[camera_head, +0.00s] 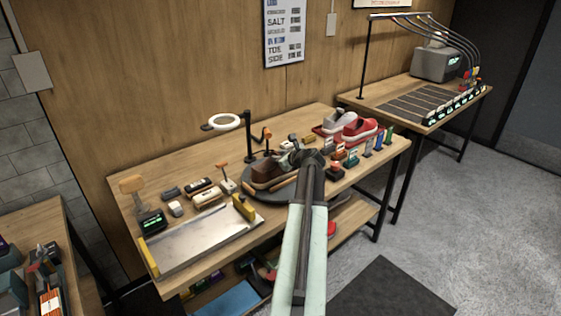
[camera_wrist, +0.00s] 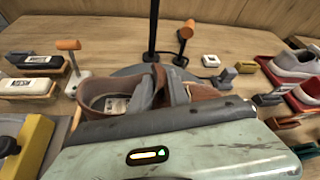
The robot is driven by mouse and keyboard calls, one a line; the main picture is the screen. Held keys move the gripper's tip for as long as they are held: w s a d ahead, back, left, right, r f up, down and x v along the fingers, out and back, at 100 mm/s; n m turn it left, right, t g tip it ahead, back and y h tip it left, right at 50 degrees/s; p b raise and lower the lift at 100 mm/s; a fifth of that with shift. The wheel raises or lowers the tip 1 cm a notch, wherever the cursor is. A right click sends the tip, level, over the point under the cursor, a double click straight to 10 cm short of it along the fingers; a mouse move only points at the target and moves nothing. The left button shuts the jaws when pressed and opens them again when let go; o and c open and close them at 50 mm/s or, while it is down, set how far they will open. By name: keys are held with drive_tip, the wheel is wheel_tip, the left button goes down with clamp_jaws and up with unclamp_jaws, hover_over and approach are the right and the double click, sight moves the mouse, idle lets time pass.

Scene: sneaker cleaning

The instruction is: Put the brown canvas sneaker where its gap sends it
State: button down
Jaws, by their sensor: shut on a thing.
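The brown canvas sneaker (camera_head: 266,171) sits on a round dark turntable (camera_head: 246,184) in the middle of the workbench. In the wrist view the brown sneaker (camera_wrist: 97,94) shows its open collar, with a pale label inside. My gripper (camera_head: 290,157) is at the sneaker's right part in the head view. In the wrist view my grey fingers (camera_wrist: 158,88) are at the sneaker's upper, shut on it. My wrist housing hides the lower part of the sneaker, and I cannot tell whether it is lifted. Its gap cannot be made out.
A ring lamp (camera_head: 222,122) on a black post stands behind the turntable. A red tray (camera_head: 325,132) with a red and white shoe is at the right. Brushes (camera_head: 202,186) and a pale board (camera_head: 200,242) lie left. A second table (camera_head: 400,104) holds dark lanes and a grey machine.

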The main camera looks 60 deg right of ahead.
drive_tip(key=shift+f, duration=0.1)
drive_tip(key=c, duration=1.3)
unclamp_jaws()
drive_tip(key=shift+o, duration=0.2)
drive_tip(key=shift+r, duration=0.25)
drive_tip(key=p+v, duration=0.5)
drive_tip(key=v, duration=0.7)
